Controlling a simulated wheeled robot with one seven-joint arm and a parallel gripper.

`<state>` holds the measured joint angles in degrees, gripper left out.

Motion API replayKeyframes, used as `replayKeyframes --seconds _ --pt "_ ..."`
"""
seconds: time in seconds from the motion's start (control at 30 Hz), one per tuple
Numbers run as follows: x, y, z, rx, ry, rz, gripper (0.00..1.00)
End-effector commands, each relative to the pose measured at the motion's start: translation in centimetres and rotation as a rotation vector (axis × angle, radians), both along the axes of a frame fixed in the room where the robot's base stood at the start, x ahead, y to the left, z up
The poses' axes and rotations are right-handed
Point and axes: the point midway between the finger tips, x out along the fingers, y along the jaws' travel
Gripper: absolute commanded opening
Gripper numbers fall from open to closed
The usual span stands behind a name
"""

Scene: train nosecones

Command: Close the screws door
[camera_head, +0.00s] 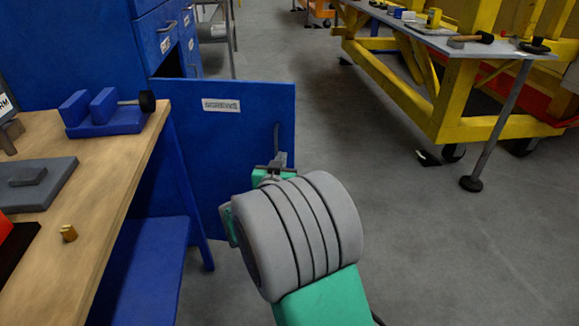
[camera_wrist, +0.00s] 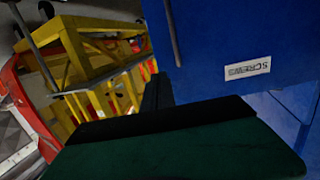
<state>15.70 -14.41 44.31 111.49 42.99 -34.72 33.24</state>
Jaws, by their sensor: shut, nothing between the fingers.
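The screws door (camera_head: 245,130) is a blue panel with a white label, standing open from the blue cabinet in the head view. Its grey vertical handle (camera_head: 277,138) is near the door's right edge. My gripper (camera_head: 280,160) is shut and empty, its tip just below the handle; I cannot tell whether it touches the door. In the wrist view the door (camera_wrist: 225,35) fills the upper right with its SCREWS label upside down, and the dark handle (camera_wrist: 173,35) shows near its left edge. My gripper's dark finger (camera_wrist: 157,92) lies in front of the door's edge.
A wooden workbench (camera_head: 110,185) with a blue fixture (camera_head: 105,122) stands at the left, beside the door. Blue drawers (camera_head: 160,38) are above the cabinet opening. A yellow frame with a grey tabletop (camera_head: 455,48) stands at the right. The grey floor between is clear.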

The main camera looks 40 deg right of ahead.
Motion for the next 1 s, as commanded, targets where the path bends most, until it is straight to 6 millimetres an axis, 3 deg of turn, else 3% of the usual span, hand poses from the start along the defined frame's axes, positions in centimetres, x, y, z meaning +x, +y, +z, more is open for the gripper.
replayKeyframes --seconds 0.03,0.27,0.8,1.0 --pt "-0.1 -0.7 -1.9 -0.040 -0.024 -0.001 0.00" --pt "0.6 -2.0 -1.2 -0.099 -0.066 0.010 0.00" --pt "7.7 -10.3 -1.4 -0.097 -0.066 0.012 0.00" --pt "9.0 -11.6 -1.2 -0.097 -0.064 0.013 0.00"
